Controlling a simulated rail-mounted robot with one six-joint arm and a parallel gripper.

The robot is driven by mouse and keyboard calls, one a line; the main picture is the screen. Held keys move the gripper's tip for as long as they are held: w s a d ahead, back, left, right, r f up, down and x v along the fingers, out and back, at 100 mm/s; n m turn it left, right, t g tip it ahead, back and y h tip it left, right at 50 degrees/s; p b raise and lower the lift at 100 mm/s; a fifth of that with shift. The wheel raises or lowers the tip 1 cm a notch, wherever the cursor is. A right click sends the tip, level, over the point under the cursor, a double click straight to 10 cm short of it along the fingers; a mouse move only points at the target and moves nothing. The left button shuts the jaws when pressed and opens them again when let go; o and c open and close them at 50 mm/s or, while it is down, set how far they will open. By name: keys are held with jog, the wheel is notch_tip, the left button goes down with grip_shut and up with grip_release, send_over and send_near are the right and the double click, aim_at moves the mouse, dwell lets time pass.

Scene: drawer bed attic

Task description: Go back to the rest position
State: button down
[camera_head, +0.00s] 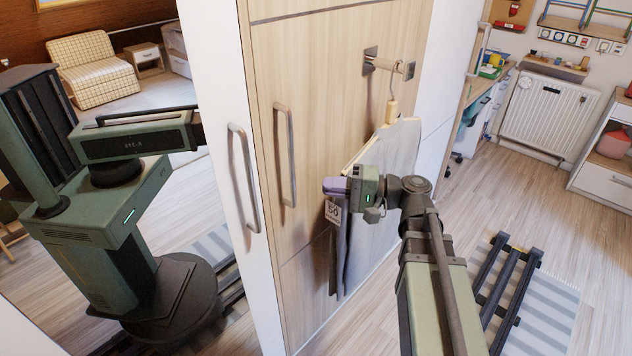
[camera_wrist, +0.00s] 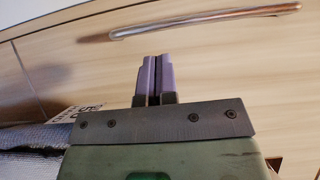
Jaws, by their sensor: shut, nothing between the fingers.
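My gripper (camera_head: 335,187) is shut and empty, with its purple fingers pressed together; they also show in the wrist view (camera_wrist: 155,78). In the head view it is in front of the wooden wardrobe door (camera_head: 320,60), beside a grey garment (camera_head: 400,146) on a hanger (camera_head: 392,107). The hanger hangs from a metal-and-wood peg (camera_head: 388,66) on the door. My gripper and wrist cover part of the garment. A white tag (camera_head: 333,212) with "50" shows just below the fingers. I cannot tell whether the gripper touches the garment.
Vertical bar handles (camera_head: 286,155) and (camera_head: 243,178) stand out from the doors left of my gripper. A mirror at left reflects my body and a checked armchair (camera_head: 97,68). Dark rails (camera_head: 512,285) run over a striped rug at right. A radiator (camera_head: 549,112) stands behind; open floor lies between.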

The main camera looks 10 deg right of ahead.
jog(key=v, duration=0.4)
jog(key=shift+d, duration=0.2)
jog(key=shift+f, duration=0.1)
jog(key=s+d+f+g+h+p, duration=0.1)
jog(key=s+f+g+h+p, duration=0.3)
jog(key=f+h, duration=0.6)
jog(key=s+r+n+h+p, duration=0.1)
jog(key=h+p, duration=0.1)
jog(key=s+a+r+n+g+h+p, duration=0.1)
jog(key=h+p, duration=0.1)
jog(key=r+n+h+p, duration=0.1)
jog(key=h+p, duration=0.1)
jog(key=h, duration=0.1)
jog(key=shift+s+a+r+n+g, duration=0.2)
jog(key=shift+s+n+g, duration=0.1)
jog(key=shift+s+g, duration=0.1)
dwell(0.7)
